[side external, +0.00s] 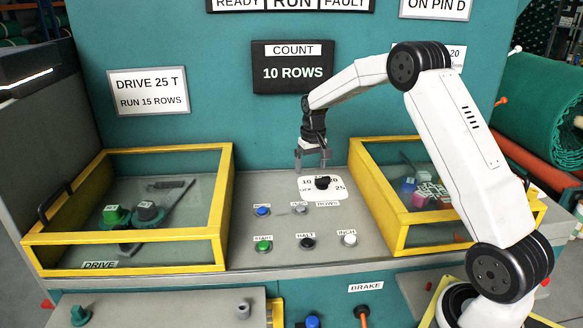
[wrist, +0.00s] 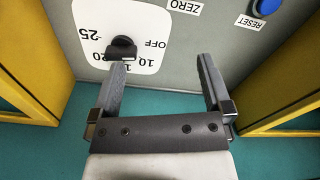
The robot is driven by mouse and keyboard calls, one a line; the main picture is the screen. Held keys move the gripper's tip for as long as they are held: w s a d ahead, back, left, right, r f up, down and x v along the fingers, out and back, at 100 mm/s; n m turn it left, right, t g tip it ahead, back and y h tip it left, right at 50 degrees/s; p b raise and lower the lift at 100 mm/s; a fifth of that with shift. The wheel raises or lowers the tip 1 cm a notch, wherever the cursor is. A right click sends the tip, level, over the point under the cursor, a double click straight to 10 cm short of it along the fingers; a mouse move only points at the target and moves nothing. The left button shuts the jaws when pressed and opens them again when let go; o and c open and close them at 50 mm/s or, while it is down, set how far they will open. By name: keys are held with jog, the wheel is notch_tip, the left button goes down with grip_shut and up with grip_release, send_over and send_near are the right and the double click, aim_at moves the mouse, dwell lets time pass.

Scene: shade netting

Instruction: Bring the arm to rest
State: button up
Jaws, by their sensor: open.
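My gripper (side external: 312,158) hangs from the white arm over the grey control panel (side external: 258,192), above and beside the black rotary knob (side external: 322,183). In the wrist view my gripper (wrist: 165,82) has its two fingers spread wide with nothing between them. The knob (wrist: 122,47) sits on its white dial plate, by the tip of the left finger; I cannot tell whether they touch. The dial carries marks for OFF, 10, 20 and 25. The display (side external: 292,67) reads COUNT 10 ROWS.
Yellow-framed clear guards stand to the left (side external: 226,190) and right (side external: 378,200) of the panel. Blue, green, black and white buttons lie between them, including the green START button (side external: 264,245). A sign (side external: 149,92) reads DRIVE 25 T, RUN 15 ROWS. Open space lies above the panel.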

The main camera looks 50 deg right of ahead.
jog(key=s+a+f+n+t, duration=0.1)
jog(key=s+a+n, duration=0.4)
jog(key=s+a, duration=1.7)
jog(key=shift+f+t, duration=0.25)
jog(key=shift+t, duration=0.25)
jog(key=shift+w, duration=0.1)
